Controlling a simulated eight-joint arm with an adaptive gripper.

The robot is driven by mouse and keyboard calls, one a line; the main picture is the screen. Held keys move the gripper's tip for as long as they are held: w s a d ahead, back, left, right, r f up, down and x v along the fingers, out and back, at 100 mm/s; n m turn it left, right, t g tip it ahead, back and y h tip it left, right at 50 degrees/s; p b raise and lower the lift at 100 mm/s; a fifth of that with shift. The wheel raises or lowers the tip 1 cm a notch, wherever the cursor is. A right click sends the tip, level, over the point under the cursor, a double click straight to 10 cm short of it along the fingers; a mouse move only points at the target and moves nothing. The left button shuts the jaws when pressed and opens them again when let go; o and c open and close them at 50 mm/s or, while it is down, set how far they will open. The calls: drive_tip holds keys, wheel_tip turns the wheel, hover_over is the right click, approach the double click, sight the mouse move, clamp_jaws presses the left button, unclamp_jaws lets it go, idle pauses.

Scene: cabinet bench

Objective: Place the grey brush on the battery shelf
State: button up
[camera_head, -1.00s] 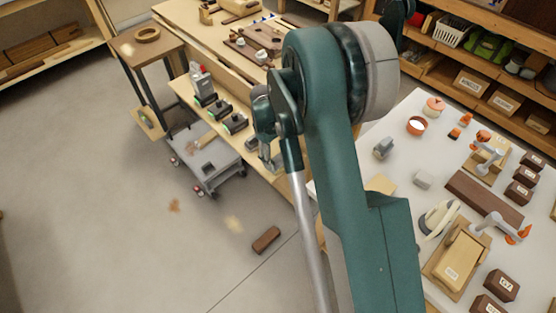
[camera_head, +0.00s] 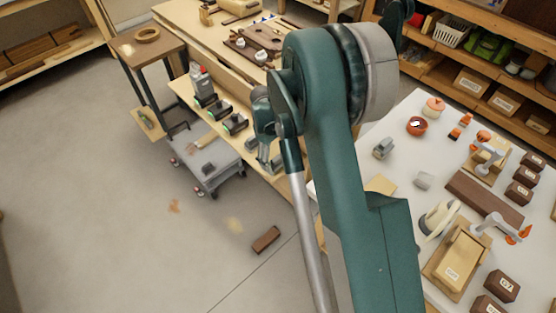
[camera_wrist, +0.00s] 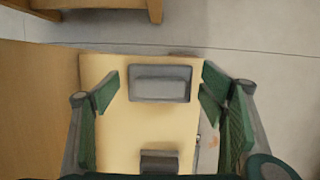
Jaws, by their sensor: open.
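My gripper (camera_head: 270,160) is over the near end of the bench's lower shelf, partly behind my arm. In the wrist view its green fingers stand apart on both sides of a grey rectangular thing (camera_wrist: 160,83), which looks like the grey brush. It lies on or just above a pale board (camera_wrist: 135,122); I cannot see bristles or tell contact. A second, darker grey thing (camera_wrist: 159,160) is at the bottom of that view. The lower shelf, which appears to be the battery shelf (camera_head: 185,91), holds dark green-and-black units (camera_head: 235,123).
A grey trolley (camera_head: 225,158) stands below the shelf with small things on it. A brown block (camera_head: 266,240) lies on the floor. The white table (camera_head: 400,200) at right carries several tools and boxes. A small stool table (camera_head: 125,45) stands at left; open floor lies in front.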

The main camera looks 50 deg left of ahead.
drive_tip(key=p+v, duration=0.2)
drive_tip(key=v, duration=1)
drive_tip(key=shift+r, duration=0.15)
idle(0.4)
idle(0.4)
